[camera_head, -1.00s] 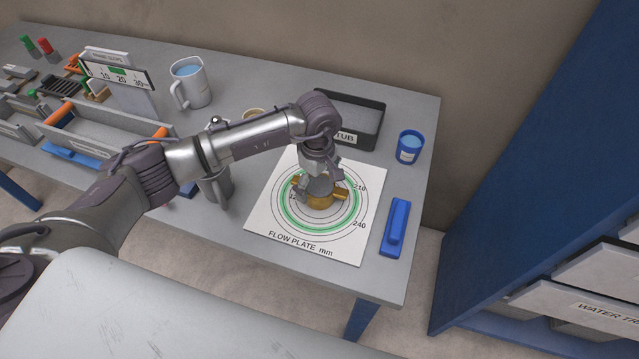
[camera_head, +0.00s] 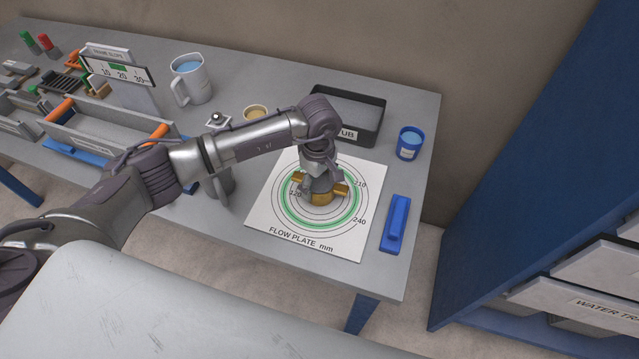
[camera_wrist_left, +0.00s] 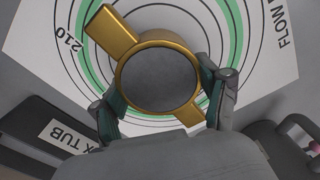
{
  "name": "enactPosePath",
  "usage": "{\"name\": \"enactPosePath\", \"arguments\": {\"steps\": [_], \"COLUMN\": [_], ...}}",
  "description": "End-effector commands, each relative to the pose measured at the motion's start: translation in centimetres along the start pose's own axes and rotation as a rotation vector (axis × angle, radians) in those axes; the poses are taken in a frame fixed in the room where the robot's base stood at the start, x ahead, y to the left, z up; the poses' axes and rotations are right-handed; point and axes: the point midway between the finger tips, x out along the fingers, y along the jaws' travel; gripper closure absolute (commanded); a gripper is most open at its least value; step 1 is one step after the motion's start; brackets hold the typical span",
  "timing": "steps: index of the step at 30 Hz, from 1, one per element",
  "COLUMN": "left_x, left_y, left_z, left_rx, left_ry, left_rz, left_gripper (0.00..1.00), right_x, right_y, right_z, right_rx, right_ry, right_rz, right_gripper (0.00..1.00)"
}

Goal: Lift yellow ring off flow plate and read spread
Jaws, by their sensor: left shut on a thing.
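The flow plate (camera_head: 300,234) is a white sheet with black rings, a green band and printed numbers, lying on the bench. The yellow ring (camera_head: 322,197) is a brass-coloured cylinder with side handles, upright over the middle of the plate. In the left wrist view the ring (camera_wrist_left: 159,42) shows a dark grey filling level inside its rim. My left gripper (camera_head: 320,184) comes down over it, and in the wrist view its fingers (camera_wrist_left: 165,95) are shut on the ring from both sides. I cannot tell whether its bottom touches the plate. My right gripper is not in view.
A black tub (camera_head: 370,135) stands behind the plate, with a blue cup (camera_head: 409,143) to its right. A blue tool (camera_head: 395,222) lies right of the plate. A pitcher (camera_head: 192,82) and a grey tray (camera_head: 100,135) stand to the left. A blue cabinet (camera_head: 530,150) is at right.

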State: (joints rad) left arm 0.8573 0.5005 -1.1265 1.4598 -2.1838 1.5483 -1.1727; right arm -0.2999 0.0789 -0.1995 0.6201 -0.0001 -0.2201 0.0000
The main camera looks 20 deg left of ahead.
Motion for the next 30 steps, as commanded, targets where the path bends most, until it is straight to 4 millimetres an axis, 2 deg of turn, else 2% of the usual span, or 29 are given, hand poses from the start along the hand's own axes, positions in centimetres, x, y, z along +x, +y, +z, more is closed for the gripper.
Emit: {"name": "enactPosePath", "arguments": {"steps": [7,13,15,24,30], "left_x": [-1.0,-4.1,-4.8,-8.8,-10.5], "left_y": [0.1,0.2,-0.6,-3.1,-4.2], "left_z": [-0.1,-0.1,1.7,7.8,10.0], "left_rx": [0.0,0.001,0.009,0.007,0.003], "left_ry": [0.001,0.004,-0.001,-0.001,0.001], "left_rz": [0.005,0.008,0.005,0.005,0.003], "left_gripper": [0.74,0.74,0.74,0.74,0.74], "right_x": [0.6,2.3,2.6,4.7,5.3], "right_y": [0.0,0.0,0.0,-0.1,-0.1], "right_z": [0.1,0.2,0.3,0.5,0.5], "right_rx": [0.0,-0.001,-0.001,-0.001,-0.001], "right_ry": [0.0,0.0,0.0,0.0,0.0], "right_rz": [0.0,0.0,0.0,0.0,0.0], "right_gripper": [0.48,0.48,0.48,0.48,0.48]}}
